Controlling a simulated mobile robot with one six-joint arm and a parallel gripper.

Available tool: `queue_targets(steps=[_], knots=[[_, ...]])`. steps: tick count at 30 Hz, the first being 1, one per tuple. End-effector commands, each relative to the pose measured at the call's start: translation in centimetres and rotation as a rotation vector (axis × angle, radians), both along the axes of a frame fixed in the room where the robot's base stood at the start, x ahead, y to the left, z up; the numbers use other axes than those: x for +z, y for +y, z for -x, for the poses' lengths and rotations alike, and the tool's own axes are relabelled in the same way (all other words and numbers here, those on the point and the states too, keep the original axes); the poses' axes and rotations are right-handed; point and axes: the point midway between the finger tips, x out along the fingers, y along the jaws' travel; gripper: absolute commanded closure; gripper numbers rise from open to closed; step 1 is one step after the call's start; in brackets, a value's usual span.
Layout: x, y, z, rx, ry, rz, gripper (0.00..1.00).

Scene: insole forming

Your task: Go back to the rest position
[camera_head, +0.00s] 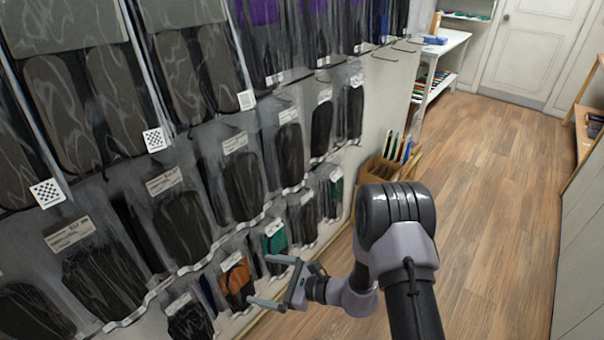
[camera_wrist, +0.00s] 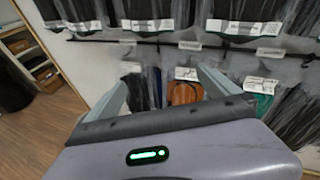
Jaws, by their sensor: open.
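My gripper (camera_head: 268,281) is open and empty in the head view, low in front of the wall of hanging packs. Its two fingers point left toward an orange pack (camera_head: 236,279) and a green pack (camera_head: 275,241). In the wrist view my gripper (camera_wrist: 165,88) shows its two fingers spread apart, with the orange pack (camera_wrist: 185,92) seen between them. The green pack (camera_wrist: 258,97) is right of the fingers there. I cannot tell whether a fingertip touches any pack. My arm is bent, with its elbow high over the floor.
Dark packs (camera_head: 243,180) hang in rows along the left wall. A cardboard box (camera_head: 384,172) stands on the floor by the wall's end. A white table (camera_head: 447,47) and a door (camera_head: 527,48) are at the back. The wooden floor (camera_head: 490,180) on the right is clear.

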Motion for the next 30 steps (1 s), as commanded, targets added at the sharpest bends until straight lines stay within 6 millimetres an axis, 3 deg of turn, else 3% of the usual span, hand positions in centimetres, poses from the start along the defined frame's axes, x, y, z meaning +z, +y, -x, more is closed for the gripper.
queue_targets(steps=[1, 3, 6, 9, 13, 18, 22, 30], knots=[[5.7, 0.4, 0.8, 0.112, -0.082, 0.033, 0.00], [12.1, 0.2, 3.8, 0.281, -0.189, 0.118, 0.00], [18.6, -1.9, 8.9, 0.487, -0.349, 0.301, 0.00], [22.7, -5.6, 14.1, 0.641, -0.513, 0.548, 0.00], [25.7, -11.8, 19.0, 0.748, -0.714, 0.926, 0.00], [27.9, -18.3, 21.9, 0.758, -0.883, 1.321, 0.00], [28.7, -20.3, 22.6, 0.745, -0.929, 1.448, 0.00], [28.8, -20.5, 22.6, 0.746, -0.932, 1.462, 0.00]])
